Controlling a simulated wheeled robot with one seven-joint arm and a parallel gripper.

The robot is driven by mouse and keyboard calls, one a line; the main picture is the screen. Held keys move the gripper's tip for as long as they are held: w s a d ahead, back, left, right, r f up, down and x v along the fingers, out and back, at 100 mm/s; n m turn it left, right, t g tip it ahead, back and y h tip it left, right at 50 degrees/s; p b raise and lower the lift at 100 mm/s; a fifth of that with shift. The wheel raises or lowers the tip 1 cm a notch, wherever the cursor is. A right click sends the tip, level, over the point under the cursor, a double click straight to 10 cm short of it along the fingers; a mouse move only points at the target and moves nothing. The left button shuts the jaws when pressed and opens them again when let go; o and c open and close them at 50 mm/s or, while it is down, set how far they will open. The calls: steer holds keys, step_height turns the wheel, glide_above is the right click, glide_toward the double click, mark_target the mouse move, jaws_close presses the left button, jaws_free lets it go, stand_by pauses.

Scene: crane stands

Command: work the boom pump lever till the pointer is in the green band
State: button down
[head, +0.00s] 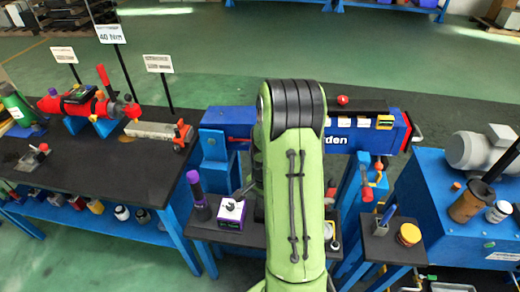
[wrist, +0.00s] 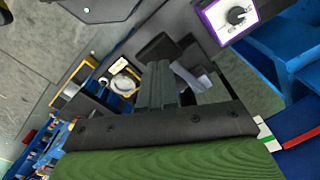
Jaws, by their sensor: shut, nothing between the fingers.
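The blue boom (head: 228,118) lies across the middle of the head view, partly hidden behind my green arm. A red-handled lever (head: 367,192) stands on the blue post below its right part; I cannot tell if it is the pump lever. In the wrist view, my gripper (wrist: 170,68) is shut and empty, with a dark block-shaped part (wrist: 160,48) close by its tips; contact is unclear. My gripper is hidden in the head view. A white strip with a green mark (wrist: 270,142) shows at the right of the wrist view. No pointer is clearly readable.
A purple-edged box with a black knob (wrist: 237,16) is at the wrist view's upper right. A dark bench (head: 90,165) with a red tool (head: 80,105) stands left. A blue unit with a grey motor (head: 475,150) stands right. A yellow-lidded jar (head: 408,235) sits on a small stand.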

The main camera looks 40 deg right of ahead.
steer(key=shift+f, duration=0.15)
step_height(320, 180, down, 9)
steer(key=b, duration=0.8)
step_height(320, 180, up, 10)
steer(key=p, duration=0.7)
steer(key=shift+f+p, duration=0.2)
steer(key=shift+p, duration=0.1)
steer(key=shift+f, duration=0.1)
steer(key=shift+f+b, duration=0.1)
steer(key=shift+b, duration=0.2)
stand_by(0.9)
step_height(320, 180, down, 10)
steer(key=b, duration=0.8)
step_height(320, 180, up, 10)
steer(key=p, duration=0.7)
steer(key=shift+r+p, duration=0.2)
steer(key=shift+p, duration=0.15)
steer(key=shift+f, duration=0.1)
steer(key=shift+f, duration=0.1)
stand_by(0.9)
